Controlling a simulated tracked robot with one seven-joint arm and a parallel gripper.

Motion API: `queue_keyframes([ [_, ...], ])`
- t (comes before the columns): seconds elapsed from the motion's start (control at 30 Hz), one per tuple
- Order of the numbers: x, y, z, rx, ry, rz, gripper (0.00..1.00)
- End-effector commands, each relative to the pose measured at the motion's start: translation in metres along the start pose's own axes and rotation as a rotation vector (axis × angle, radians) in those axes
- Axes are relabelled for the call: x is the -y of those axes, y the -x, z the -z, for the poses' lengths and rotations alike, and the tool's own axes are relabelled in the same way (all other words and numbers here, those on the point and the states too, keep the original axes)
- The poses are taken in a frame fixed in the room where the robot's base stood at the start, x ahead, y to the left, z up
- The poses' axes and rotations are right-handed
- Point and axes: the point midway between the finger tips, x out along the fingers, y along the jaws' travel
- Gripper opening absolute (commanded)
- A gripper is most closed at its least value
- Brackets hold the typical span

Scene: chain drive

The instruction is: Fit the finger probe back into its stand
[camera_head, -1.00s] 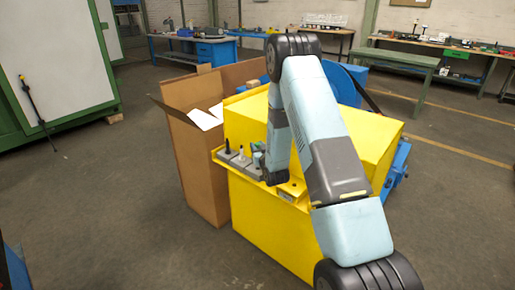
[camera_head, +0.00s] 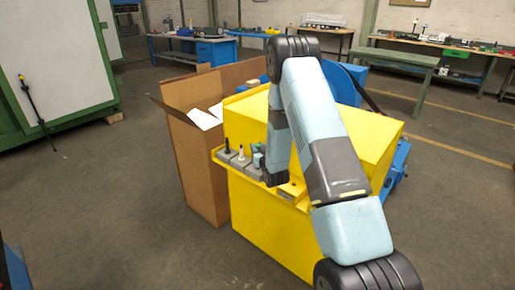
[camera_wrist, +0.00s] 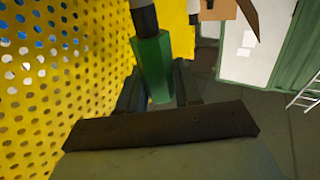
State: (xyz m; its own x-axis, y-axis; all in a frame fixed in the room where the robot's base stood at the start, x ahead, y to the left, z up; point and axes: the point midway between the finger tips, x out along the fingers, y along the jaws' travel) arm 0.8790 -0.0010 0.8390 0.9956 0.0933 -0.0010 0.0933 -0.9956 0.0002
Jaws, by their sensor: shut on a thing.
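In the wrist view a green-handled tool (camera_wrist: 153,66) with a dark and pale upper part stands between the fingers of my gripper (camera_wrist: 157,92). I take it to be the finger probe, and my gripper is shut on it. Its far end runs out of the picture at the top. In the head view my gripper is mostly hidden behind my arm, low beside the ledge of the yellow machine. Small grey stand blocks (camera_head: 240,162) sit in a row on that ledge, with a black pin (camera_head: 227,146) and a white pin (camera_head: 241,152). I cannot tell which stand is the probe's.
The yellow machine (camera_head: 255,215) stands under my arm; its perforated yellow panel (camera_wrist: 55,70) is close on the left in the wrist view. An open cardboard box (camera_head: 200,170) stands left of the machine. Workbenches line the back wall.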

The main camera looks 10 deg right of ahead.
Motion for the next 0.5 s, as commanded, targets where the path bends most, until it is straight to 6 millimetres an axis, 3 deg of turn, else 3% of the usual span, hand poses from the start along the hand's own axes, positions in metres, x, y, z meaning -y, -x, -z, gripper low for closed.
queue_keyframes([
  [0.5,-0.0001,-0.0001,-0.0103,0.000,0.000,0.000,0.00],
])
